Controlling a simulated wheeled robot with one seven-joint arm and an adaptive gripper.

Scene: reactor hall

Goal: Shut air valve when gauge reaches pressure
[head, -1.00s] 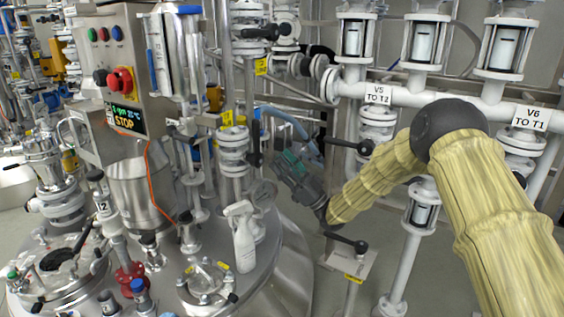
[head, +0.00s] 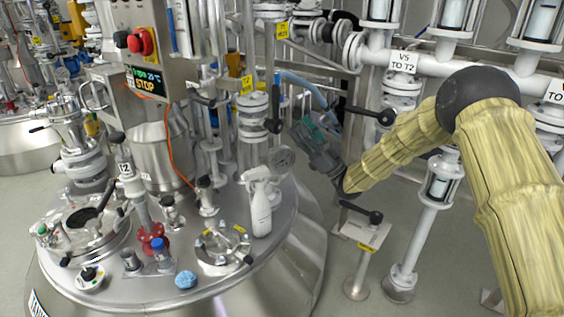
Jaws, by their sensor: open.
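My gripper (head: 306,133) is at the centre of the head view, dark with teal parts, beside the steel vessel's rim and near the blue hose (head: 302,86). Its fingertips are small and hard to make out; nothing shows held. A black-handled valve lever (head: 361,212) sits on a low stand with a yellow label, below my gripper. Another black lever (head: 275,115) is on the pipework left of my gripper. I cannot read which one is the air valve. A small round disc (head: 281,159) left of my gripper may be the gauge; no reading is legible.
The steel vessel top (head: 215,262) holds a white spray bottle (head: 260,205), a blue sponge (head: 186,280) and several fittings. A control box with a STOP display (head: 147,81) stands at left. White pipes with a V5 label (head: 403,61) crowd the right. Floor shows around the stand.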

